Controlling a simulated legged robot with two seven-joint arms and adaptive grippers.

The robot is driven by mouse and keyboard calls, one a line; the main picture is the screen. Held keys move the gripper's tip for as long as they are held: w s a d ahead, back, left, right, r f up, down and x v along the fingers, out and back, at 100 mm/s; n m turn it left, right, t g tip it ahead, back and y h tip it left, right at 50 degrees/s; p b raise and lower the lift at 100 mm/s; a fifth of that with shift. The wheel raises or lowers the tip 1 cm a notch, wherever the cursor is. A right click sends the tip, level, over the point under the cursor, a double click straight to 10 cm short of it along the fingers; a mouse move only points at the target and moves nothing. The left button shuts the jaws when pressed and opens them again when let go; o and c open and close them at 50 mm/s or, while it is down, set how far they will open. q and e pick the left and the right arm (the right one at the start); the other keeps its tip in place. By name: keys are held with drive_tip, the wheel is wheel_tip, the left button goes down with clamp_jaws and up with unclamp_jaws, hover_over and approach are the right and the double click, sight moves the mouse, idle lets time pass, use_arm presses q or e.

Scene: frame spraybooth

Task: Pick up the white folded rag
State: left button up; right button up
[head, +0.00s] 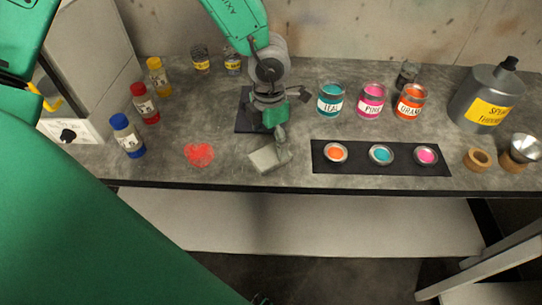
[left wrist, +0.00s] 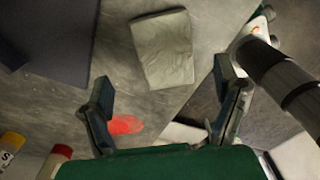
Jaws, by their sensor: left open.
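The white folded rag (head: 266,159) lies flat on the grey worktop near its front edge, looking pale grey. My left gripper (head: 281,139) is over the rag's back right part and hides a little of it. In the left wrist view the rag (left wrist: 163,50) shows whole, beyond the fingertips and roughly between their lines. The left gripper (left wrist: 163,92) is open there, with nothing between its two fingers. I cannot tell the exact height of the fingers above the rag. My right gripper is not in view.
A red patch (head: 199,154) is left of the rag. A black mat (head: 381,166) with small paint-filled lids is close on the right. Paint cans (head: 331,101) stand behind, several capped bottles (head: 127,137) at left. The worktop's front edge (head: 230,187) is near.

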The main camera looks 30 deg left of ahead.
sight(270, 154)
use_arm(q)
drive_tip(key=shift+f, duration=0.3)
drive_tip(key=shift+s+d+f, duration=0.1)
drive_tip(key=shift+d+f, duration=0.15)
drive_tip(key=shift+f, duration=0.9)
drive_tip(key=shift+d+f, duration=0.2)
drive_tip(key=shift+f, duration=0.9)
drive_tip(key=shift+s+a, duration=0.1)
drive_tip(key=shift+a, duration=0.2)
drive_tip(key=c, duration=1.1)
drive_tip(key=shift+c, duration=0.2)
drive_tip(key=shift+d+r, duration=0.15)
drive_tip(key=shift+r, duration=0.3)
wheel_tip(270, 154, up, 9)
drive_tip(key=shift+p, duration=0.3)
